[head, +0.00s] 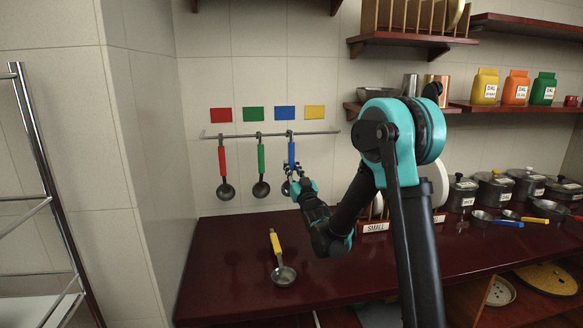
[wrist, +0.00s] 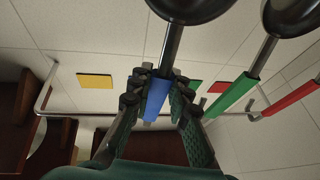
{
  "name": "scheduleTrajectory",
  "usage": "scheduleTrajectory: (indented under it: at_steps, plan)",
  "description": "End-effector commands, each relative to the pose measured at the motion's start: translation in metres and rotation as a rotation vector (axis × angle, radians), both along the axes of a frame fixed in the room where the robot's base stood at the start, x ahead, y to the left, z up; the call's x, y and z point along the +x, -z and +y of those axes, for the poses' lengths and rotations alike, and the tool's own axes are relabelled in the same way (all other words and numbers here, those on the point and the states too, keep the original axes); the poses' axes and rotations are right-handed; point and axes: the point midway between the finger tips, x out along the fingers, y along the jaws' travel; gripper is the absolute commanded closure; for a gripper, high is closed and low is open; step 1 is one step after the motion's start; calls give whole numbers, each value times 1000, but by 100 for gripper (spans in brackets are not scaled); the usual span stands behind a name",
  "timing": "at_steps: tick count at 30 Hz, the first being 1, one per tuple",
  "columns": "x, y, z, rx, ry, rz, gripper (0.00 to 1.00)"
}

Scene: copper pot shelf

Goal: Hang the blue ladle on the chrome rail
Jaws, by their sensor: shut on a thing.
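The blue ladle (head: 291,152) is upright at the chrome rail (head: 250,135), below the blue square (head: 285,113). My gripper (head: 292,172) is shut on it, below the blue part of the handle in the head view. In the wrist view my gripper (wrist: 160,88) has a finger on each side of the blue handle (wrist: 156,99), and the dark bowl (wrist: 194,6) is at the top edge. The handle's end is close to the rail (wrist: 105,115). I cannot tell whether its hook sits over the rail. My gripper partly hides the bowl in the head view.
A red ladle (head: 222,160) and a green ladle (head: 261,158) hang left of the blue one. The rail under the yellow square (head: 315,112) is empty. A yellow ladle (head: 275,243) lies on the dark red counter (head: 225,275). Pots (head: 495,187) stand at right.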

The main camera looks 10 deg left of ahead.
Motion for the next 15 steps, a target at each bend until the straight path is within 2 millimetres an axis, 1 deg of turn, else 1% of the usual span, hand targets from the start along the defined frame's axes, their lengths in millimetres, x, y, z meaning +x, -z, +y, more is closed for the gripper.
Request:
scheduleTrajectory:
  at_steps: [6,7,12,15]
  plan:
    - [0,0,0,0,0,0,100]
    - [0,0,0,0,0,0,79]
    - [0,0,0,0,0,0,58]
    - [0,0,0,0,0,0,58]
